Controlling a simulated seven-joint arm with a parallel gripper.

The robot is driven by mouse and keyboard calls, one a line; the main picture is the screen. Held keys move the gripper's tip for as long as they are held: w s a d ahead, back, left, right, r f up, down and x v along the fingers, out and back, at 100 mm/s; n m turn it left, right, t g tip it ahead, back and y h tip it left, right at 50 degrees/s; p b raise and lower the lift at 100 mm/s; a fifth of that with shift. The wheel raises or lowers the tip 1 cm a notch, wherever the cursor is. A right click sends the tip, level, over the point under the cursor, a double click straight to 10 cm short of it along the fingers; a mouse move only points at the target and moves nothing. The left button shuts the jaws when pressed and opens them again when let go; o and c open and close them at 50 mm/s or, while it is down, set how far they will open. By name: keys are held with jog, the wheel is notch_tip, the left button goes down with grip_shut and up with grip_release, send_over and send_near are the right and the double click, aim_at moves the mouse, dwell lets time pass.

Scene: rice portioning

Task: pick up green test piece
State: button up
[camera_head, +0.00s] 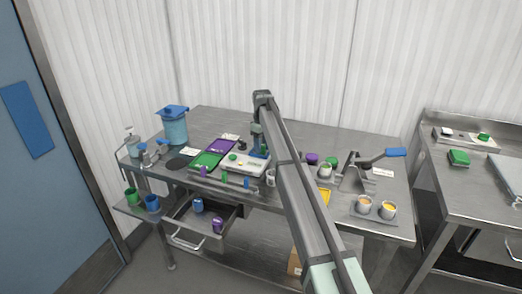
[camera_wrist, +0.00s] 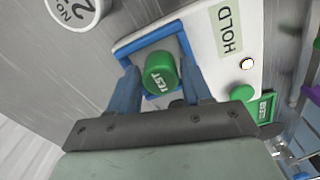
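The green test piece (camera_wrist: 160,70) is a short green cylinder marked TEST. In the wrist view it stands inside a blue square frame (camera_wrist: 149,41) on a white plate (camera_wrist: 213,32) labelled HOLD. My gripper (camera_wrist: 157,78) is open, with one blue finger on each side of the piece. A gap seems to show between the piece and each finger. In the head view my gripper (camera_head: 261,142) is down at the right end of the white device (camera_head: 243,166); I cannot make out the test piece there.
A second round green thing (camera_wrist: 243,92) and a green TEST label (camera_wrist: 266,107) are close to my gripper. A white cup (camera_wrist: 77,10) stands beside the plate. Green (camera_head: 206,160) and purple (camera_head: 223,145) trays lie left of the device. A drawer (camera_head: 204,226) stands open below.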

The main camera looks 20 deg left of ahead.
jog(key=c, duration=0.8)
